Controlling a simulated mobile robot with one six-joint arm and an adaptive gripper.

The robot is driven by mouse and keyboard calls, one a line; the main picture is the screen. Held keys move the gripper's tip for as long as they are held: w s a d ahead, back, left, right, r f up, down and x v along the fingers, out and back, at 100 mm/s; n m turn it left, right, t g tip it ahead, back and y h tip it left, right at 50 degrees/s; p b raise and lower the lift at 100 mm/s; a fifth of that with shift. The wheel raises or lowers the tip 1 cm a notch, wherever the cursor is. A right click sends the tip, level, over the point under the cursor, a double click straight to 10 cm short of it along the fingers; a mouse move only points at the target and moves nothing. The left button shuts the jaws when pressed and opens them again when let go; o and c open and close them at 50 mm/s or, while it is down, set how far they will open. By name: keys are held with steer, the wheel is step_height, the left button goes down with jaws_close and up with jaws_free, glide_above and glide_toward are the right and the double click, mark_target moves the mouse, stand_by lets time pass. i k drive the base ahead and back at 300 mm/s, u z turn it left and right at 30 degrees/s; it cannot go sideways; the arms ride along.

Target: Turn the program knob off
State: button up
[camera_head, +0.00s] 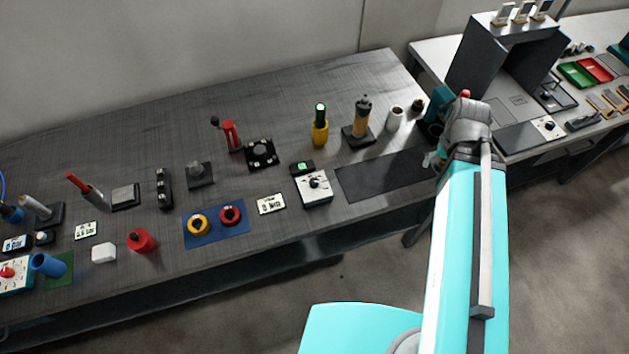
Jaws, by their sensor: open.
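Several dial panels show, and I cannot tell for certain which carries the program knob. A white box with a black knob (314,183) stands mid-table, with a small green-lit display (302,168) behind it. A white panel with a red knob (8,272) is at the far left edge, partly cut off. A small dial (548,125) sits on the right-hand bench. The dial markings are too small to read. My gripper (432,160) is open over the right end of the dark table, to the right of the black-knob box and apart from it. My wrist partly hides it.
A dark flat mat (385,174) lies between the black-knob box and my gripper. A yellow device with a green top (320,125) and an amber bottle (362,118) stand behind. A blue mat (215,239) holds yellow and red rings. The table's back strip is clear.

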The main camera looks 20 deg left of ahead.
mark_target(313, 182)
steer(key=u, duration=0.4)
steer(key=k, duration=1.25)
steer(key=z, duration=0.4)
steer(key=i, duration=1)
steer(key=u, duration=0.1)
